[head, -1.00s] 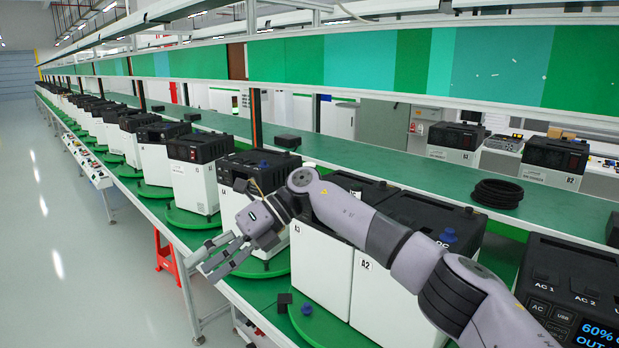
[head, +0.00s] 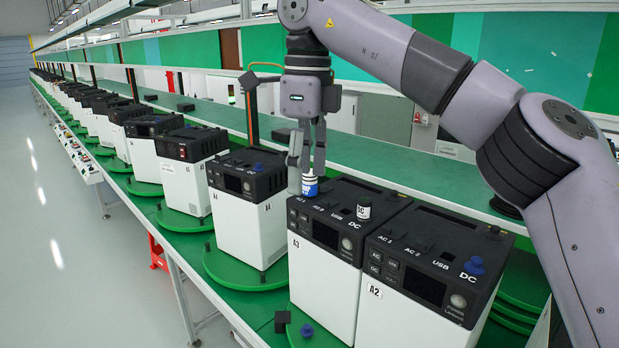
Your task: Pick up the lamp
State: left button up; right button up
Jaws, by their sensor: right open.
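My right gripper (head: 308,170) points down over the rear left part of the black top of the unit marked A3 (head: 317,285). Its fingers are open. A small blue and white piece with a yellowish band (head: 310,187) is at the fingertips, partly hidden by them; I cannot tell whether they touch it. A black and white cylinder (head: 363,208) stands on the same top, to the right. I cannot tell which of these, if either, is the lamp. My left gripper is not in view.
The unit marked A2 (head: 400,305), with a blue knob (head: 474,265) on top, stands close on the right. A similar unit (head: 245,225) stands left on a green turntable (head: 232,270). A green shelf (head: 400,160) runs behind. Small dark and blue pieces (head: 306,329) lie in front.

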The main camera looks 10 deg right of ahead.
aim_at(310, 183)
jog(key=i+l, duration=0.15)
jog(key=i, duration=0.35)
jog(key=i+l, duration=0.15)
jog(key=i, duration=0.35)
